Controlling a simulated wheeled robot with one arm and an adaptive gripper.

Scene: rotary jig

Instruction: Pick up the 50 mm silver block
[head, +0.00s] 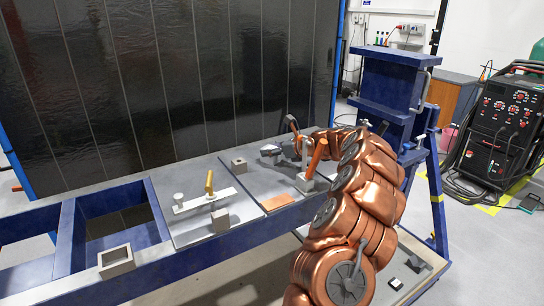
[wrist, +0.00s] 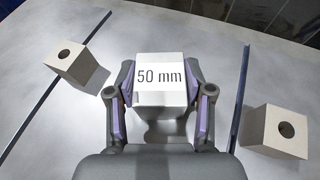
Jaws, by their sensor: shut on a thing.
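The 50 mm silver block (wrist: 163,92) sits between the fingers of my gripper (wrist: 161,78) in the wrist view. Its pale top face carries the text "50 mm" and faces the camera. The purple-padded fingers are shut on its left and right sides. Its underside is hidden, so I cannot tell whether it touches the surface. In the head view, a small silvery block (head: 269,150) shows at the end of my copper arm, near the back edge of the table. My gripper is small and partly hidden by the arm there.
In the wrist view, a block with a round hole (wrist: 77,67) stands left and another (wrist: 274,131) right. In the head view, a clamp with a yellow handle (head: 209,184), a hollow square piece (head: 116,261) and an orange plate (head: 277,202) lie along the blue-framed table (head: 222,250).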

